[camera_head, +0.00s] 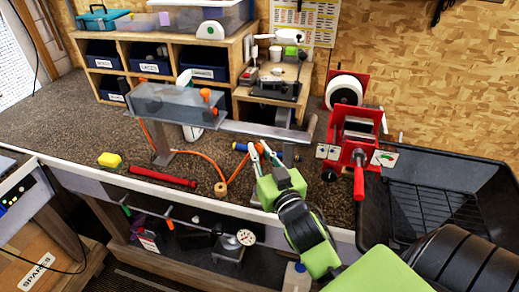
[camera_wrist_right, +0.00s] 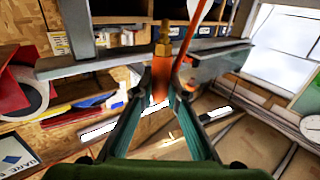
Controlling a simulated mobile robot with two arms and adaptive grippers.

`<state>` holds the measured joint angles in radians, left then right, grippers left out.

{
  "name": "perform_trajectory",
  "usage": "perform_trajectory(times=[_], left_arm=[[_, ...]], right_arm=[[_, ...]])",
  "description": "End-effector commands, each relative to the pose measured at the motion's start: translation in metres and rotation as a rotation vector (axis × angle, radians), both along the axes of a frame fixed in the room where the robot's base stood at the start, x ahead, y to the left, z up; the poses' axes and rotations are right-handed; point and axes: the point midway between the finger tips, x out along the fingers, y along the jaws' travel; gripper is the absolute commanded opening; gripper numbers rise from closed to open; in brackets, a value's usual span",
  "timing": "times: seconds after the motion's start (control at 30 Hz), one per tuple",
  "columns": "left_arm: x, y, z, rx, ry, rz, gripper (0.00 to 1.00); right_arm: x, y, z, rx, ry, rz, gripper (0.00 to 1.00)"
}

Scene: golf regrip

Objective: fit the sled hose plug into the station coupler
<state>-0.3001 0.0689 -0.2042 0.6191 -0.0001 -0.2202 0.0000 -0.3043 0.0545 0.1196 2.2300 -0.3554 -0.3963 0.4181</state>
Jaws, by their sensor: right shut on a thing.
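My right gripper (camera_head: 258,152) is over the bench in front of the grey rail. In the right wrist view its green fingers (camera_wrist_right: 163,85) are shut on the orange hose plug (camera_wrist_right: 158,88), whose brass tip (camera_wrist_right: 163,47) sticks out beyond the fingertips. The plug is too small to make out in the head view. The grey sled (camera_head: 165,100) sits on the rail to the left. An orange hose (camera_head: 205,157) runs from the sled across the bench towards my right gripper. I cannot clearly identify the station coupler. My left gripper is not in view.
The grey rail (camera_head: 268,131) runs behind the gripper. A red machine (camera_head: 352,125) and a black tray (camera_head: 440,195) stand right. Cubbies (camera_head: 165,50) line the back.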

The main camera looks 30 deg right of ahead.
Motion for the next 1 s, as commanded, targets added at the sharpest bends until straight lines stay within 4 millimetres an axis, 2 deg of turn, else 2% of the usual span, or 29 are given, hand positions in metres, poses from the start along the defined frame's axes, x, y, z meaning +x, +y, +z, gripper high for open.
perform_trajectory(times=[0.1,0.4,1.0], left_arm=[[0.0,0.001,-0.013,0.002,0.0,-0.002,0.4],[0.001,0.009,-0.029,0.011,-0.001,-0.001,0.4],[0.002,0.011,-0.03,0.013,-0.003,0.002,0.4]], right_arm=[[0.0,0.0,-0.016,0.001,0.001,-0.001,0.0],[0.0,0.0,-0.04,-0.001,0.001,0.0,0.0],[0.0,0.0,-0.041,0.0,0.0,0.0,0.0]])
